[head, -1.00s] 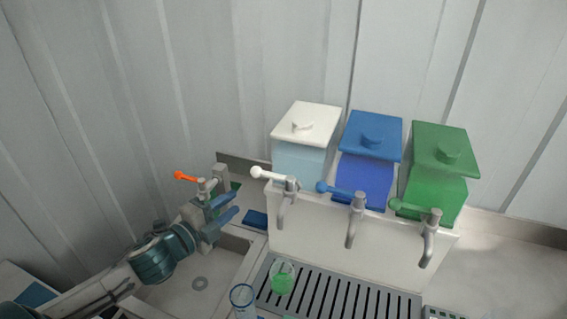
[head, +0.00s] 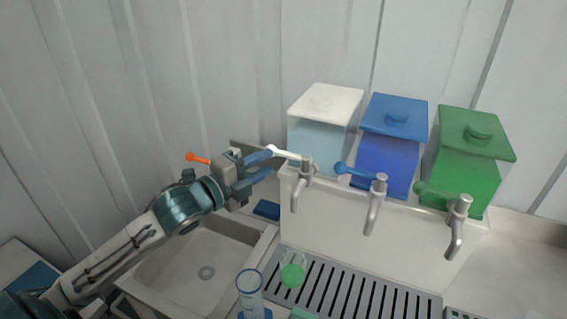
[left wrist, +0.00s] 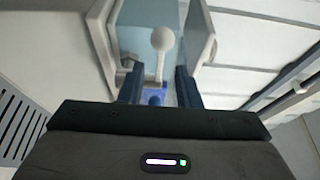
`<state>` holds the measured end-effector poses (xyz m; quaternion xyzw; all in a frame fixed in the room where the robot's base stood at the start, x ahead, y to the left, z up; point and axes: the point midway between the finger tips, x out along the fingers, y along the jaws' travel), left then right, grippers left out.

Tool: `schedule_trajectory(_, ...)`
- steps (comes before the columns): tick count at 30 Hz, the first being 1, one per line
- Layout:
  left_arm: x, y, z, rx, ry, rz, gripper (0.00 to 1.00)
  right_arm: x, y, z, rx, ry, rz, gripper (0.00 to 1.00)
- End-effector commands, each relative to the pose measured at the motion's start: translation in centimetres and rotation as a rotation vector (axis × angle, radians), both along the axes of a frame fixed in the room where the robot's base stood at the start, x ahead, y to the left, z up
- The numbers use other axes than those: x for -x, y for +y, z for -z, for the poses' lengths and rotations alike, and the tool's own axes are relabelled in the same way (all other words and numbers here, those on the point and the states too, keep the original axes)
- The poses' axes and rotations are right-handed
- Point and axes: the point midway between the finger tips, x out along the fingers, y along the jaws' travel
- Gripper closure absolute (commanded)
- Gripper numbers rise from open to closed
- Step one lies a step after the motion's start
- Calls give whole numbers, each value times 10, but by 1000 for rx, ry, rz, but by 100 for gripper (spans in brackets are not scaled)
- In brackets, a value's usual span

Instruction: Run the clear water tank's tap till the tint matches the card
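The clear water tank (head: 318,142) has a white lid and pale water. Its tap (head: 303,180) has a white-knobbed lever (head: 284,153) pointing left. My left gripper (head: 264,168) is open at the lever's knob end. In the left wrist view the white lever (left wrist: 162,45) stands between the two spread fingers (left wrist: 158,88), with no clear grip on it. A glass with green liquid (head: 292,275) stands on the slotted drip tray (head: 345,290), near below this tap. No water stream shows. I cannot make out the card. My right gripper is out of view.
A blue tank (head: 388,160) and a green tank (head: 466,165) with their own taps stand to the right. A clear blue-rimmed glass (head: 250,285) stands front left of the green one. A sink (head: 185,265) and an orange-handled faucet (head: 198,158) lie left.

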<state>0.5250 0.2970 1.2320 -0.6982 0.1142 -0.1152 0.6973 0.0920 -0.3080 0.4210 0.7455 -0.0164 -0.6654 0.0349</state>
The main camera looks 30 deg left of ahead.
Motion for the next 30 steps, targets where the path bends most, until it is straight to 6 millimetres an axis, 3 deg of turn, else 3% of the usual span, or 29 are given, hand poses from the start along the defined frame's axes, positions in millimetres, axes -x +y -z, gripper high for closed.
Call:
schedule_trajectory(3, -10, -6, 0, 6, -4, 12, 70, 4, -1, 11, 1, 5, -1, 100)
schedule_trajectory(18, -53, -20, -1, 2, 0, 8, 70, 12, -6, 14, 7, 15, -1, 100)
schedule_trajectory(30, -58, -23, -1, -1, 1, 9, 70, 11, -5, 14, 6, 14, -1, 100)
